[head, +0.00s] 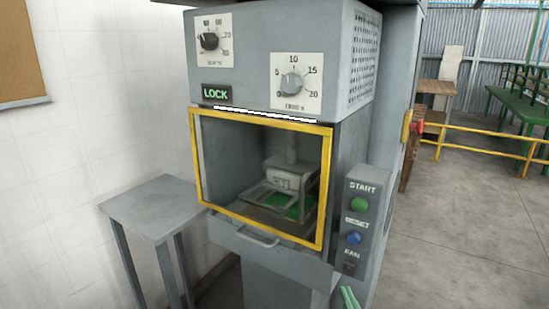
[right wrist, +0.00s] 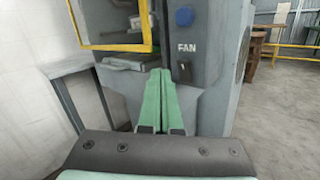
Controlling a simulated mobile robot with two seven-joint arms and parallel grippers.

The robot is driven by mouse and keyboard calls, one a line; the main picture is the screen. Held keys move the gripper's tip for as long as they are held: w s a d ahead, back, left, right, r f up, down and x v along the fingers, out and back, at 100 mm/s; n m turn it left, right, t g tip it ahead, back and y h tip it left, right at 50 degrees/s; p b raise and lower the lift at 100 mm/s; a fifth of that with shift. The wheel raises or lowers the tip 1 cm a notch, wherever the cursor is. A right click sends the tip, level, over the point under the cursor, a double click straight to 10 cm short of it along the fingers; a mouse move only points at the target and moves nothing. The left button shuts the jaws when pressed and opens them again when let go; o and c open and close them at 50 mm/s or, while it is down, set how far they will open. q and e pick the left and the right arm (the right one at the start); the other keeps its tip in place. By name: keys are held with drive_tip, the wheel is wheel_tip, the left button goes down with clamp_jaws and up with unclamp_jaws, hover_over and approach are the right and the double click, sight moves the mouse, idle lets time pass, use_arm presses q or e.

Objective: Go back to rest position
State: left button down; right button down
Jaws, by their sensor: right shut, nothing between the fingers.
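My right gripper (right wrist: 159,98) is shut and empty in the right wrist view, its two green fingers side by side. It points at the front of the grey machine below the FAN label. In the head view only the green tips of the right gripper (head: 349,298) show at the bottom edge, below the control panel. They look close to the machine front; I cannot tell whether they touch it. My left gripper is in neither view.
The grey machine (head: 270,50) has a yellow-framed window (head: 262,122), a front handle (head: 258,237) and a panel with a green START button (head: 358,204) and blue button (head: 354,238). A grey side table (head: 160,205) stands left. Open floor (head: 460,230) lies right, before yellow rails (head: 480,147).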

drive_tip(key=s+f+m+g+p, duration=0.1)
drive_tip(key=s+f+m+g, duration=0.4)
drive_tip(key=s+f+m, duration=0.6)
drive_tip(key=s+f+m+g+p, duration=0.2)
drive_tip(key=s+f+m+g, duration=0.3)
drive_tip(key=m, duration=1.7)
drive_tip(key=s+f, duration=0.5)
drive_tip(key=f, duration=0.1)
drive_tip(key=shift+s+f, duration=0.2)
drive_tip(key=shift+s, duration=0.2)
